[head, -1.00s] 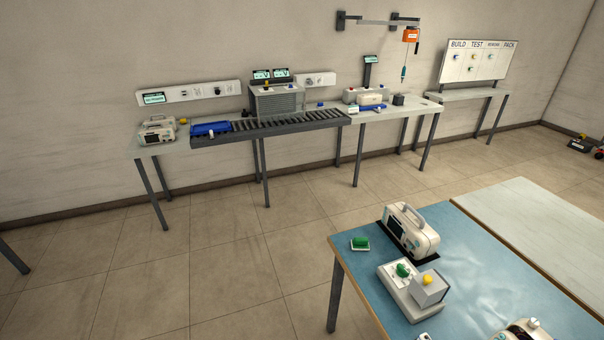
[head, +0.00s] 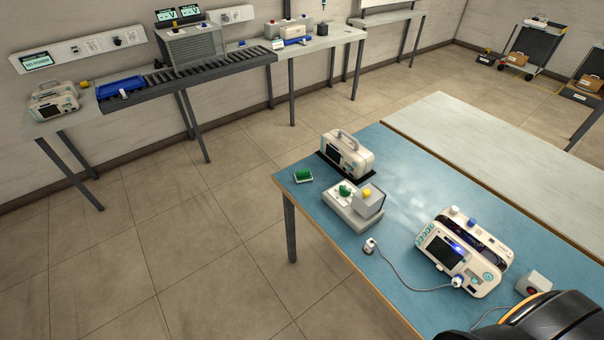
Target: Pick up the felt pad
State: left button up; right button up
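No thing is clearly recognisable as the felt pad. A small green block on a white base (head: 303,176) lies near the left corner of the blue table (head: 330,215). A thin dark mat (head: 329,168) lies under a white monitor with a handle (head: 347,152). Either could be the felt pad; I cannot tell which. Neither of my grippers is in view. A black rounded part with an orange stripe, likely of my own arm, shows at the lower right corner.
A white fixture with a green knob and yellow button (head: 354,205) stands beside the monitor. A second monitor (head: 464,252) has a cable to a small white piece (head: 370,246). A pale table (head: 490,150) adjoins. A roller conveyor (head: 180,80) runs along the wall. Open floor lies left.

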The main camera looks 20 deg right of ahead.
aim_at(305, 175)
jog(key=z, duration=0.45)
jog(key=i+j+z, duration=0.4)
jog(key=j+z, duration=0.25)
jog(key=i+j+z, duration=0.1)
jog(key=j+z, duration=0.2)
jog(key=i+j+z, duration=0.1)
jog(key=j+z, duration=0.2)
